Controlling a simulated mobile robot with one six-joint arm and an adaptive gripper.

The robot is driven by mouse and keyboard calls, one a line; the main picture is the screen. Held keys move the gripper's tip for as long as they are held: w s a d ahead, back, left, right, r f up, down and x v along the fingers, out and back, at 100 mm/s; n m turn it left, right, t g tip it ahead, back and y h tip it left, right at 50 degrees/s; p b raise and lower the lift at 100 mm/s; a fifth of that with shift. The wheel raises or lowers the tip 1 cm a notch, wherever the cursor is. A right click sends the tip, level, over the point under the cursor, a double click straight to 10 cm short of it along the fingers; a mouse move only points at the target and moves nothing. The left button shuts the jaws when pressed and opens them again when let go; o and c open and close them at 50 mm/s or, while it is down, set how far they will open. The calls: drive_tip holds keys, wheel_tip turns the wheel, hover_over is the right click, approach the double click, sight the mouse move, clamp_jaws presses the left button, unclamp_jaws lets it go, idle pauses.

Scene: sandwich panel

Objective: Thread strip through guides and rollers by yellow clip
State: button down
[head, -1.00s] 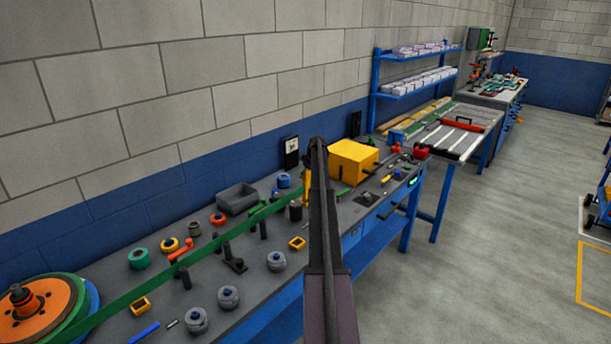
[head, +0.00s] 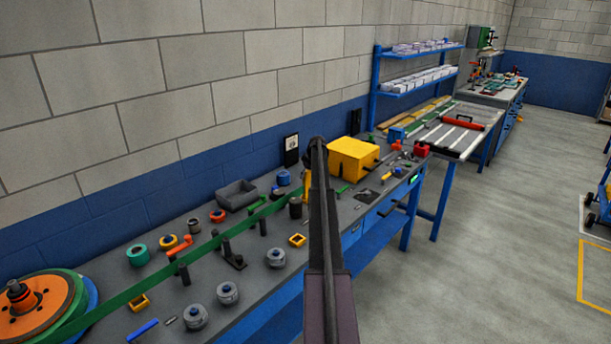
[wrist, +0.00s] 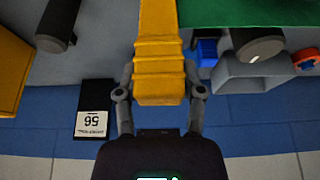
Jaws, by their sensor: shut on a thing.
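A green strip (head: 130,292) runs from the orange-and-green reel (head: 52,300) at lower left, along the bench past several dark posts, to behind my arm. In the wrist view the strip (wrist: 245,12) shows as a wide green band at upper right. The ribbed yellow clip (wrist: 158,62) stands between my fingers in the wrist view. My gripper (wrist: 160,78) is shut on it, one finger on each side.
A yellow box (head: 352,160) stands on the bench right of my arm. A grey bin (head: 236,195) is at the wall. A dark post (head: 263,228) and several grey round parts (head: 228,293) stand near the strip. A wall card (wrist: 92,122) is below left in the wrist view.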

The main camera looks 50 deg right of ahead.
drive_tip(key=shift+f+b, duration=0.55)
drive_tip(key=shift+f, duration=0.05)
idle(0.3)
drive_tip(key=shift+c, duration=0.6)
unclamp_jaws()
drive_tip(key=shift+r, duration=0.1)
wheel_tip(320, 180, up, 9)
drive_tip(key=p, duration=0.9)
idle(0.5)
